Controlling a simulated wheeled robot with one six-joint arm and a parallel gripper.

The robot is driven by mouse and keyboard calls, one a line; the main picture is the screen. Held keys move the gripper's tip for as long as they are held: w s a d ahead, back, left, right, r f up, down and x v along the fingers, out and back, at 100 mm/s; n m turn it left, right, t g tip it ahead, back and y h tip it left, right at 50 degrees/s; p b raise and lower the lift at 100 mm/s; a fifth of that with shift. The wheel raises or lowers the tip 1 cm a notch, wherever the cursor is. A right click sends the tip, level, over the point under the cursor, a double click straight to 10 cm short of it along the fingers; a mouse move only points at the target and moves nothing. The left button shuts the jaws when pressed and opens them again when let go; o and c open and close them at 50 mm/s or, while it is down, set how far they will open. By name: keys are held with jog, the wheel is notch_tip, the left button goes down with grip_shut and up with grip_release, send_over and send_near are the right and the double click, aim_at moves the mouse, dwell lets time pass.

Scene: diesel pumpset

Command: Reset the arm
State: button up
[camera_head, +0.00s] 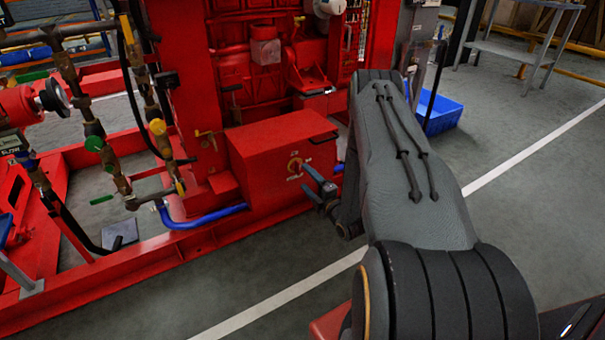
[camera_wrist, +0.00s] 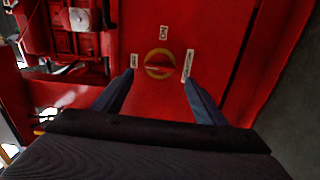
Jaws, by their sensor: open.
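My gripper (camera_head: 322,188) is close to the front of a red box (camera_head: 285,143) on the pumpset. In the wrist view my gripper (camera_wrist: 158,80) shows two blue-grey fingers spread apart, with nothing between them. A round knob with a yellow ring (camera_wrist: 159,64) and a red handle sits on the red panel ahead, framed between the fingertips. In the head view the knob (camera_head: 295,166) is just left of my gripper. Small white labels surround it. Whether the fingers touch the panel cannot be told. My arm stretches forward over the floor at the right.
Pipes with coloured valve handles (camera_head: 100,143) stand at the left on the red frame (camera_head: 110,292). A blue pipe (camera_head: 205,219) runs along the box's left side. A blue crate (camera_head: 438,112) and a metal table (camera_head: 515,50) stand behind right. The right floor is clear.

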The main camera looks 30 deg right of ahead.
jog(key=shift+s, duration=1.05)
